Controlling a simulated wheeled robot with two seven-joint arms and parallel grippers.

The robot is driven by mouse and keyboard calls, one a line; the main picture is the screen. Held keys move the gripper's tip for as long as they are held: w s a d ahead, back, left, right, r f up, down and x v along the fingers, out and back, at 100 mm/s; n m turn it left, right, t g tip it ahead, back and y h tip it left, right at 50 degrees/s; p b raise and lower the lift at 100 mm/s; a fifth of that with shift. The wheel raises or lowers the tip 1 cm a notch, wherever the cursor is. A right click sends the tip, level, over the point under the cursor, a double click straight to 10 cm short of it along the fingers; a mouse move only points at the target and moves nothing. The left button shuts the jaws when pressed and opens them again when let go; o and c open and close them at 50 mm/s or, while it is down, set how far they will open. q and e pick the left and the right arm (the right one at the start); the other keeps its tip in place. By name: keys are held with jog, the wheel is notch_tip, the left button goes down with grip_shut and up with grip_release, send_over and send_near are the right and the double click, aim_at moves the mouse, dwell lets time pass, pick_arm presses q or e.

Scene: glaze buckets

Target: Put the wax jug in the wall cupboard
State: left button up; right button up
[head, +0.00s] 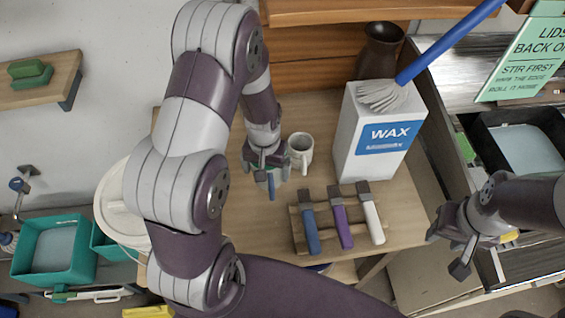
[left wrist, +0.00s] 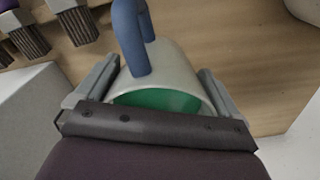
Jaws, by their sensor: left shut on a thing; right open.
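My left gripper (head: 266,158) is over the wooden table, left of a grey mug (head: 300,148). In the left wrist view its fingers (left wrist: 145,95) are shut on a pale round jug (left wrist: 185,70) with a blue handle (left wrist: 131,38) and green inside. I take this to be the wax jug, though no label on it shows. In the head view its blue handle (head: 271,186) hangs below the gripper; the gripper hides most of the body. My right gripper (head: 452,250) is open and empty at the table's right side. I cannot clearly make out the wall cupboard.
A white box marked WAX (head: 372,145) stands right of the mug, with a blue-handled brush (head: 430,55) above it. A rack of several brushes (head: 341,217) lies in front. A dark vase (head: 381,47) stands behind. A white bucket (head: 115,205) is at left.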

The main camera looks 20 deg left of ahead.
pick_arm(q)
jog(key=shift+a+f+p, duration=0.1)
jog(key=shift+f+p, duration=0.3)
jog(key=shift+f, duration=1.7)
jog(key=shift+f, duration=0.1)
jog(key=o, duration=1.1)
jog(key=shift+c, duration=0.2)
